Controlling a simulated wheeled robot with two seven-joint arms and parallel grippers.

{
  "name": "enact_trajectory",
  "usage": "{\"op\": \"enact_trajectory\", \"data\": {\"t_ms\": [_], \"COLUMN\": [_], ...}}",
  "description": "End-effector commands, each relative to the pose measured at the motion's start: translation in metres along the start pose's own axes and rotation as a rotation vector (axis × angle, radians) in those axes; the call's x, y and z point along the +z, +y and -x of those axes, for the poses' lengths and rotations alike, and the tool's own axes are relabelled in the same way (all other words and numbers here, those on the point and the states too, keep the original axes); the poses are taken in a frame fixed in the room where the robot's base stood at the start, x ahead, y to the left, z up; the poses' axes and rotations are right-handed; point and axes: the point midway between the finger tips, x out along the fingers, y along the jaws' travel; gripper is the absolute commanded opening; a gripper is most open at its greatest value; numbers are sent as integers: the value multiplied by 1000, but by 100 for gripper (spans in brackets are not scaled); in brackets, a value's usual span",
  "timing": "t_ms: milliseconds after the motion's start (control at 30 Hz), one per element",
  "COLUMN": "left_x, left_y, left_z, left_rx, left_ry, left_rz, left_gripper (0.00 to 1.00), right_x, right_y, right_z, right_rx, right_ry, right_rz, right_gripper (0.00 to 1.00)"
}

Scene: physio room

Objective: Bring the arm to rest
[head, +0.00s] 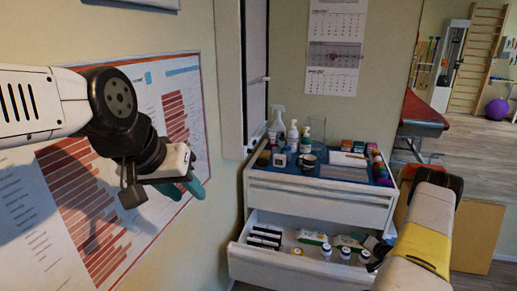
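My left arm comes in from the left, in front of the wall poster. Its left gripper (186,188) has teal fingers that point down and to the right. They appear apart with nothing between them, and it hangs in the air left of the drawer cabinet. My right arm (420,235) comes in at the lower right, with a white and yellow link. Its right gripper (376,254) shows only as a dark part beside that link, at the right end of the open drawer. The link hides most of it, so its fingers cannot be made out.
A white cabinet (318,198) has bottles, a mug and boxes on its blue top. Its drawer (290,268) stands open with small bottles, packets and dark boxes inside. A bar chart poster (80,200) hangs on the left wall, close to my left arm. A red padded table (422,112) stands behind.

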Motion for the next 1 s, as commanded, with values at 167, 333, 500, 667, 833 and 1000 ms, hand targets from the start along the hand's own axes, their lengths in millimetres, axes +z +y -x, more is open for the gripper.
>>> {"op": "enact_trajectory", "data": {"t_ms": [167,333,500,667,833,1000], "left_x": [0,0,0,0,0,0], "left_y": [0,0,0,0,0,0], "left_z": [0,0,0,0,0,0], "left_rx": [0,0,0,0,0,0], "left_ry": [0,0,0,0,0,0], "left_rz": [0,0,0,0,0,0], "left_gripper": [36,36,36,36,36,36], "right_x": [-96,-156,-188,-193,-172,-128], "right_y": [-71,-145,-224,-295,-361,-414], "right_z": [13,45,93,150,219,293], "right_rx": [138,251,338,389,409,389], "right_ry": [28,33,15,-27,-97,-194], "right_rz": [154,254,325,372,409,447], "right_gripper": [40,40,40,40,40,40]}}
